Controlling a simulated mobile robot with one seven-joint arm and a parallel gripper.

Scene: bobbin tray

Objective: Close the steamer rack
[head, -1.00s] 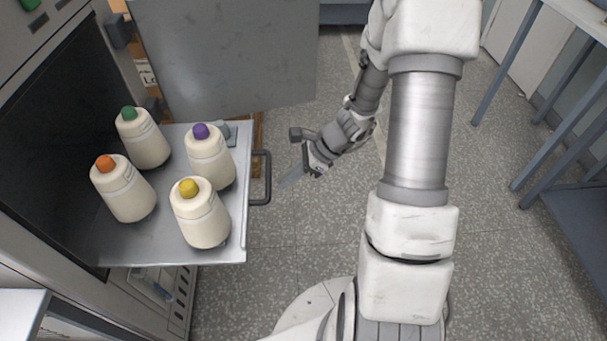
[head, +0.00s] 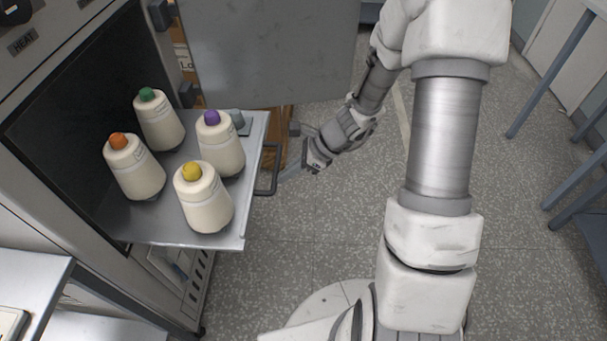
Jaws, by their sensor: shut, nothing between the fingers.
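The steamer rack (head: 178,228) is a grey metal tray pulled out of the dark steamer opening (head: 75,120) at the left. It carries several cream bobbins, among them one with a green top (head: 158,122), one with an orange top (head: 134,170) and one with a yellow top (head: 204,205); another has a purple top (head: 221,147). A dark bar handle (head: 273,172) sticks out from the rack's right edge. My gripper (head: 288,173) is shut and empty, just right of the handle; whether it touches the handle I cannot tell.
The steamer's grey door (head: 270,50) stands open behind the rack. A metal table (head: 30,285) is at the lower left. Blue-grey table legs (head: 560,75) stand at the far right. The speckled floor (head: 300,235) in front of the rack is clear.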

